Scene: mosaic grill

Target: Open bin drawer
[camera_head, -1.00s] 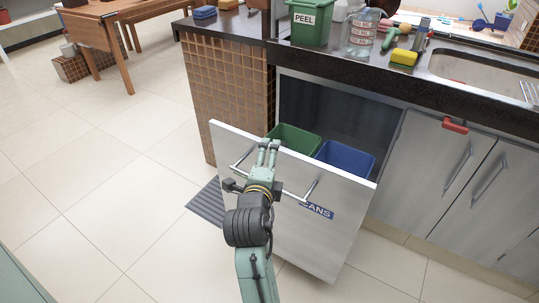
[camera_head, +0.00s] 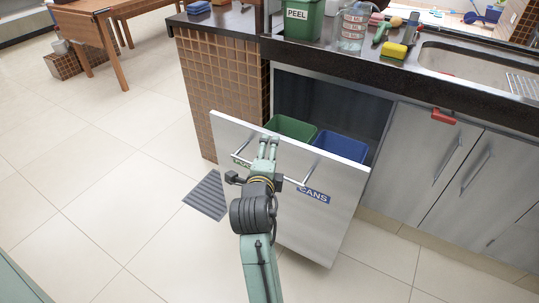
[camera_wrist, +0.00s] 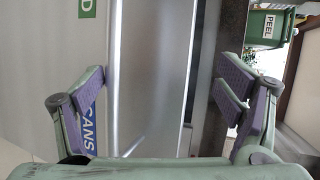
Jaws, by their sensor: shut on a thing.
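The bin drawer has a pale front panel (camera_head: 290,225) and stands pulled out from under the counter. A green bin (camera_head: 291,127) and a blue bin (camera_head: 341,147) show inside behind the panel. A metal bar handle (camera_head: 292,183) runs across the front, near a blue CANS label (camera_head: 313,195) and a partly hidden green label (camera_head: 238,161).
Closed cabinet doors (camera_head: 425,165) stand at right. A grey floor grate (camera_head: 207,195) lies left of the drawer.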

